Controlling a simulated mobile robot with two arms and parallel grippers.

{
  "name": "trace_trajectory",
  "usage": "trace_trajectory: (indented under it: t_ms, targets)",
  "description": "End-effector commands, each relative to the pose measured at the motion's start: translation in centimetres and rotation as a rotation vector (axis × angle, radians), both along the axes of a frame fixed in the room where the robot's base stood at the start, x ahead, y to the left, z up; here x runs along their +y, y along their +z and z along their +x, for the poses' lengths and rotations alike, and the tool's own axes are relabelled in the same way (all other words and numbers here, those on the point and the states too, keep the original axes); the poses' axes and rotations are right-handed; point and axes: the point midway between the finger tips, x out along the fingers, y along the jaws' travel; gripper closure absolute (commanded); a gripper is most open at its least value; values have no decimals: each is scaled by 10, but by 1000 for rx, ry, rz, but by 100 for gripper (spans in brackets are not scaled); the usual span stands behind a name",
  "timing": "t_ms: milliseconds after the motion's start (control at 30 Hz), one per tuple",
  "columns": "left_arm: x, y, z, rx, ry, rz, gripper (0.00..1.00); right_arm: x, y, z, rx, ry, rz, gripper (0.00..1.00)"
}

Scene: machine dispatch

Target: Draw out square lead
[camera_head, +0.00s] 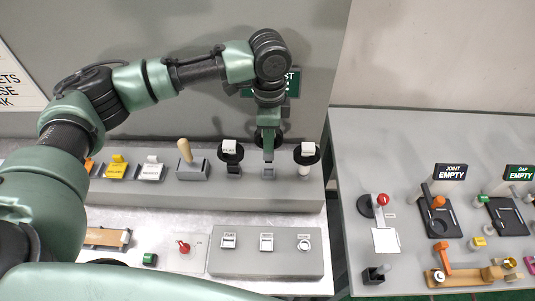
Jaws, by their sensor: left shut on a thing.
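My left gripper (268,146) points straight down over the back ledge (210,192) and is shut on a narrow grey upright piece, which seems to be the square lead. Its lower part meets a small grey block (268,172) on the ledge; the fingers hide most of it, and I cannot tell whether it is still seated. My right gripper is not in view.
A grey panel (285,265) in front has three labelled sockets. Left along the ledge are a wooden-handled lever (184,150) and yellow (117,166) and white (152,168) switches. A separate right table (355,145) holds several fixtures, past a gap.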

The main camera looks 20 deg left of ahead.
Motion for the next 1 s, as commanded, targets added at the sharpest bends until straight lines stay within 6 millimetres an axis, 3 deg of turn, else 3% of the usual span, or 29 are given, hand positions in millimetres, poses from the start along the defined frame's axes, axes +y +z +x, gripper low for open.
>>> trace_trajectory:
  t_ms: [700, 1000]
  targets:
    - [0, 29, 0, -1, -1, -1, 100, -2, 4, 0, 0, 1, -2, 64]
    - [0, 31, 0, -1, -1, -1, 100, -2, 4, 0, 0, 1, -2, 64]
